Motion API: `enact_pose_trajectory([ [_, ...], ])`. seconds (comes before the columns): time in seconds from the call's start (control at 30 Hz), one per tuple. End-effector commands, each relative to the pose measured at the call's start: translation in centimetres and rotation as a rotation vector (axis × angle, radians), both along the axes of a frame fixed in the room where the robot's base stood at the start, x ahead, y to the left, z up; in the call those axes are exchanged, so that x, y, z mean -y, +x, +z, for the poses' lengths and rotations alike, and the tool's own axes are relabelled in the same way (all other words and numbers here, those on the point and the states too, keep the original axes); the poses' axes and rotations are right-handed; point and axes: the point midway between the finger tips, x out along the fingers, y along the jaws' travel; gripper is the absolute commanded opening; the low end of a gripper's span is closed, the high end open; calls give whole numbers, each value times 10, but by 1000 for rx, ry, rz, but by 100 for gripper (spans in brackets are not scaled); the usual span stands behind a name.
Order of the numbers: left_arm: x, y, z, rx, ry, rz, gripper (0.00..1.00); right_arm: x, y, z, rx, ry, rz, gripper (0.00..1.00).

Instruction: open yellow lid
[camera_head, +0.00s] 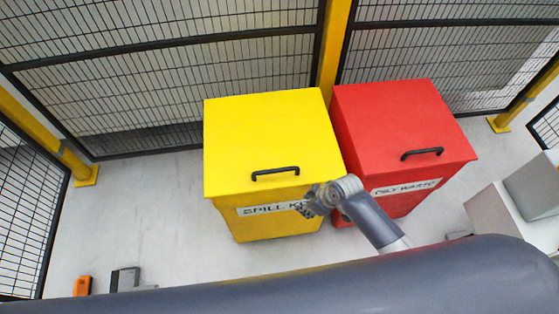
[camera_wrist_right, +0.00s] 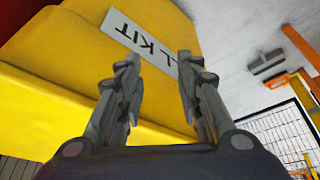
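The yellow bin (camera_head: 270,224) stands on the floor with its yellow lid (camera_head: 268,140) down flat. A black handle (camera_head: 275,173) is near the lid's front edge. My right gripper (camera_head: 307,207) is in front of the bin, by the right end of its white label and below the handle. In the right wrist view, my right gripper (camera_wrist_right: 158,88) is open with nothing between its fingers, facing the yellow bin front (camera_wrist_right: 85,40) and the label (camera_wrist_right: 140,42). The handle cannot be made out there. My left gripper is not in view.
A red bin (camera_head: 400,130) with a shut lid and black handle stands close beside the yellow one. Mesh fencing (camera_head: 170,85) and yellow posts enclose the area. Grey boxes (camera_head: 500,215) are at the right. A small orange object (camera_head: 83,286) lies on the floor at lower left.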

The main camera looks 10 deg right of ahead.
Motion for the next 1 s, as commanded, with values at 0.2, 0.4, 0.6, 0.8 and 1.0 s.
enact_pose_trajectory([
  [0.2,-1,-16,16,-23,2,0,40,-38,22,113,76,14,293,33],
  [0.4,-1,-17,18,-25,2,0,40,-45,47,155,124,-14,566,33],
  [0.6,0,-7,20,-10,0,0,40,-38,73,171,156,-37,713,33],
  [0.8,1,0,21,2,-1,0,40,-37,84,172,165,-43,768,33],
  [1.0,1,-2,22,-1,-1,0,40,-49,89,145,164,-41,767,33],
])
